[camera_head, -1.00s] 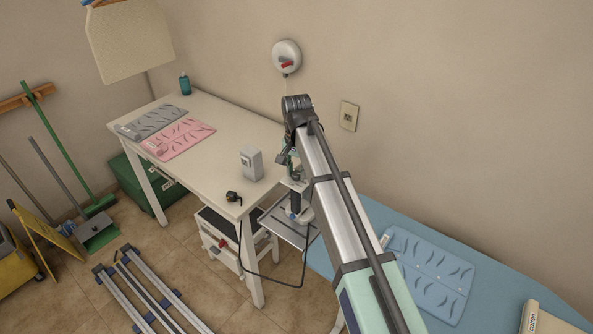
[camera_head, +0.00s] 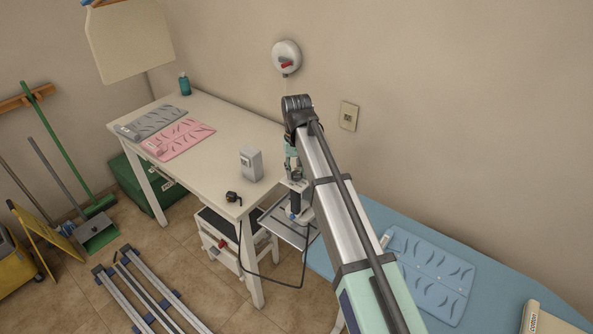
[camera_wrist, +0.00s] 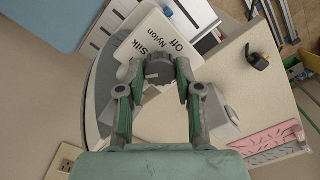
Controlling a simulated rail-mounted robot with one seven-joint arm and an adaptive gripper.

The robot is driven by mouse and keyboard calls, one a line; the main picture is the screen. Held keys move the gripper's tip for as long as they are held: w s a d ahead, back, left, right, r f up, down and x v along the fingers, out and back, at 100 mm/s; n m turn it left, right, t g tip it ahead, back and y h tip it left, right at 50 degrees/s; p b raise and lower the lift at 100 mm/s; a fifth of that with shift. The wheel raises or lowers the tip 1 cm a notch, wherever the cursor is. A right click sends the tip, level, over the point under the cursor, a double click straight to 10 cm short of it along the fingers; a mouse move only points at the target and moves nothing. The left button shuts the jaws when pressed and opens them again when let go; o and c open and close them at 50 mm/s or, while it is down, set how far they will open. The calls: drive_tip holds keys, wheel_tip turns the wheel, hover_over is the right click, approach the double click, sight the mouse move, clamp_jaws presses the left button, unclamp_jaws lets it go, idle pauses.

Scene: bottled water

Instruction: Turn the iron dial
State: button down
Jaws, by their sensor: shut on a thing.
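The iron's dial (camera_wrist: 159,68) is a round dark grey knob with a light pointer line. It sits beside a white label plate (camera_wrist: 152,40) printed "Silk", "Off" and "Nylon". In the wrist view, my gripper (camera_wrist: 158,72) is shut on the dial, with one fingertip on each side of its rim. In the head view, my gripper (camera_head: 292,172) points down beside the right end of the white table. The iron (camera_head: 301,213) shows there only partly, beside my arm, and the dial cannot be made out.
The white table (camera_head: 225,130) holds a small grey box (camera_head: 251,163) and a dark plug (camera_head: 233,197). The blue ironing board (camera_head: 370,225) lies to the right. A black cord (camera_head: 275,284) hangs below the table. A wall outlet (camera_head: 348,116) is behind my arm.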

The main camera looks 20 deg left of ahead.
sight(296, 173)
idle(0.3)
drive_tip(key=c, duration=0.8)
unclamp_jaws()
drive_tip(key=shift+o, duration=0.2)
drive_tip(key=shift+r, duration=0.1)
wheel_tip(296, 173, up, 12)
